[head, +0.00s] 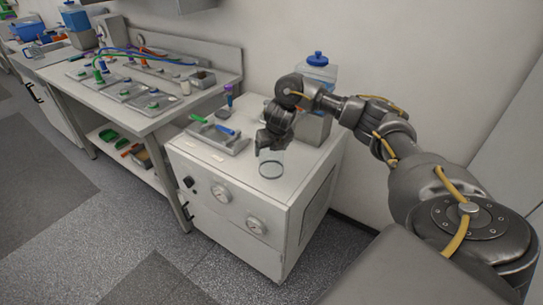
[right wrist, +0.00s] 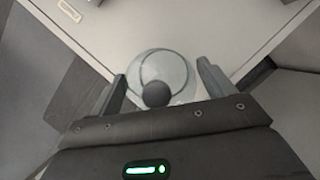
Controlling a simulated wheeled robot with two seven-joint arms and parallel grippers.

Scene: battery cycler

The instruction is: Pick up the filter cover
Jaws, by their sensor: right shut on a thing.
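The filter cover (head: 271,165) is a clear, round, glass-like piece near the front edge of the white cabinet's top. In the right wrist view the cover (right wrist: 172,66) shows as a see-through dome with a round black knob (right wrist: 155,94). My right gripper (head: 270,145) is above it, pointing down, and is shut on it. In the right wrist view the fingers lie on either side of the cover. The exact contact is partly hidden, and I cannot tell if the cover's rim touches the cabinet top. My left gripper is not in view.
The white cabinet (head: 230,193) has gauges on its front. A grey tray (head: 219,139) with green and blue items sits left of the gripper. A blue-capped clear container (head: 317,66) stands behind my arm. A bench (head: 165,112) with hoses and trays is at the left.

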